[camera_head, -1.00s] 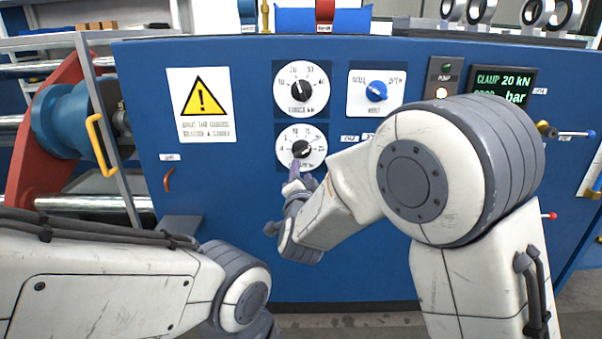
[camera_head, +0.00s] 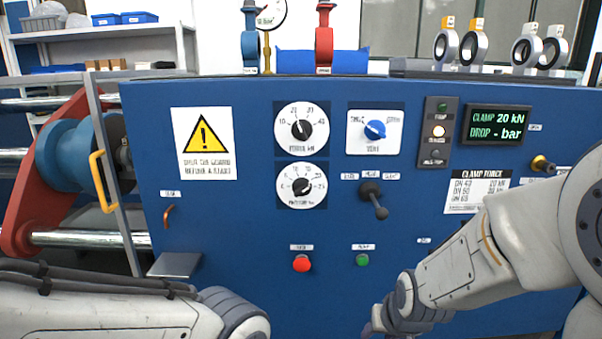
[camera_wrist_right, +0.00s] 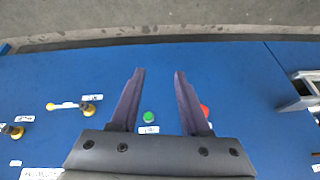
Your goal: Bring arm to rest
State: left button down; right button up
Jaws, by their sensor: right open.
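My right arm (camera_head: 475,255) reaches in from the right in the head view, low in front of the blue panel. Its gripper is mostly cut off at the bottom of that view. In the right wrist view my right gripper (camera_wrist_right: 158,75) is open and empty, its two dark fingers apart with the blue panel behind them. My left arm (camera_head: 110,305) lies across the lower left of the head view. Its gripper is out of view.
The blue panel (camera_head: 235,255) carries two dials (camera_head: 302,129), a blue knob (camera_head: 375,130), a black lever (camera_head: 373,198), a red button (camera_head: 301,263) and a green button (camera_head: 362,260). A yellow handle (camera_head: 101,180) stands at left. A small shelf (camera_head: 174,265) juts out.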

jog(key=s+d+f+n+g, duration=0.1)
jog(key=s+d+f+g, duration=0.15)
jog(key=s, duration=0.45)
jog(key=s+a+r+n+g+p, duration=0.1)
jog(key=s+a+r+n, duration=0.3)
jog(key=s+a, duration=0.3)
jog(key=s+a+r+n+g, duration=0.2)
jog(key=s+a+r+n, duration=0.2)
jog(key=s+a, duration=0.25)
notch_tip(320, 180, up, 35)
jog(key=p, duration=3.5)
jog(key=shift+d+m, duration=0.2)
jog(key=shift+m, duration=0.1)
